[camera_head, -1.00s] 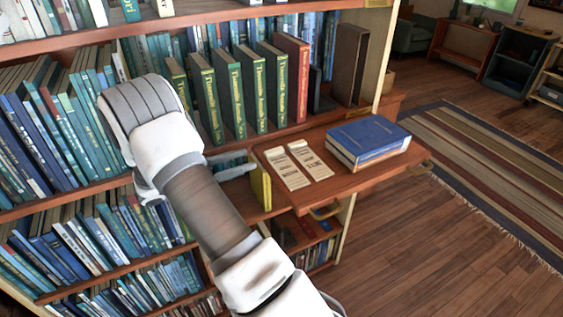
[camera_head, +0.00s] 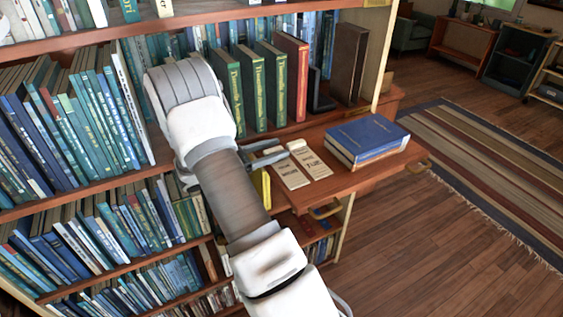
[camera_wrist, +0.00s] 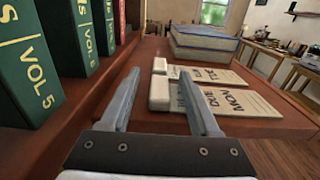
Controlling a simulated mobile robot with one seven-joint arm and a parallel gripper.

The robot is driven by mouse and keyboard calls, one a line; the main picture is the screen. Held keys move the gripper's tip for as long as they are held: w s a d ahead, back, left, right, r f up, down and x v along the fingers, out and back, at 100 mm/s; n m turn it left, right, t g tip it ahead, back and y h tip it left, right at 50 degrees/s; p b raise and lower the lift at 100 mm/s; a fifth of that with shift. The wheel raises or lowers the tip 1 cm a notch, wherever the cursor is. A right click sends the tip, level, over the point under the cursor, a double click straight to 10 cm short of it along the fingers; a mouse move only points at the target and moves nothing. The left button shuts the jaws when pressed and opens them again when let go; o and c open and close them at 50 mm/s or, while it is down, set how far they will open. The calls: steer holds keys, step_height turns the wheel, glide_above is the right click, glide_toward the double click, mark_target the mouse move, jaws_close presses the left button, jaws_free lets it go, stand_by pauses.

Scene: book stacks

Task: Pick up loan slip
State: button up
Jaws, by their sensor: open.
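Two cream printed loan slips lie flat side by side on the wooden pull-out shelf (camera_head: 345,182). The nearer slip (camera_head: 291,174) also shows in the wrist view (camera_wrist: 242,101); the farther slip (camera_head: 313,165) lies just beyond it (camera_wrist: 215,76). Each has a small white block at its left end, the nearer block (camera_wrist: 160,93) and the farther block (camera_wrist: 159,66). My gripper (camera_head: 281,149) is open and empty at the slips' left ends. In the wrist view, its fingertips (camera_wrist: 160,74) spread around the blocks in the picture, the right finger covering part of the nearer slip. Contact cannot be told.
Blue books (camera_head: 367,138) lie stacked right of the slips. Upright green volumes (camera_head: 272,85) and a red one (camera_head: 291,75) stand on the bookcase shelf behind, close to my gripper's left. Open floor (camera_head: 430,225) lies right of the shelf.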

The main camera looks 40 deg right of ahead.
jaws_close()
stand_by(0.3)
